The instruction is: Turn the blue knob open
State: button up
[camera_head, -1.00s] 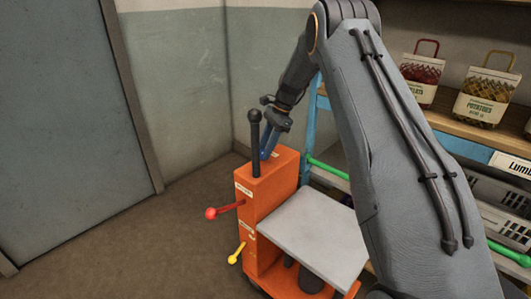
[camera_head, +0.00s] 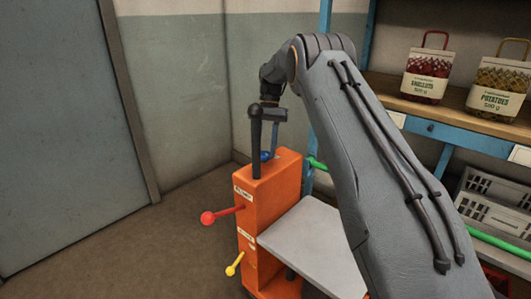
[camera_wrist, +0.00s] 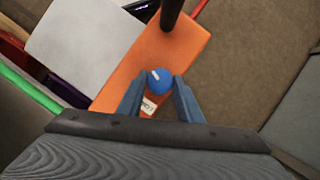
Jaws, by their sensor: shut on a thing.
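The blue knob (camera_wrist: 159,79) sits on top of the orange cart column (camera_wrist: 135,62), with a white mark on its upper face. In the head view the knob (camera_head: 266,155) shows small beside the black upright handle (camera_head: 256,140). My gripper (camera_wrist: 159,84) is shut on the knob from above, one blue finger on each side. In the head view my gripper (camera_head: 268,152) points down at the column top, partly hidden behind the black handle. A white label next to the knob is partly covered by a finger.
The black handle stands close to the knob. A red-knobbed lever (camera_head: 208,217) and a yellow-knobbed lever (camera_head: 231,270) stick out from the column's side. A grey platform (camera_head: 308,238) lies right of it. Shelves with sacks (camera_head: 425,77) stand at right; the floor at left is clear.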

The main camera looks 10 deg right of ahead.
jog(key=shift+w+n+h+b, duration=0.1)
jog(key=shift+n+h+b, duration=0.35)
jog(key=shift+n, duration=0.75)
jog(key=o, duration=1)
jog(key=shift+o, duration=0.2)
jog(key=a+b+v, duration=0.1)
jog(key=v, duration=0.6)
jog(key=shift+w+d+r, duration=0.25)
jog(key=shift+d+r, duration=0.15)
jog(key=shift+d, duration=0.05)
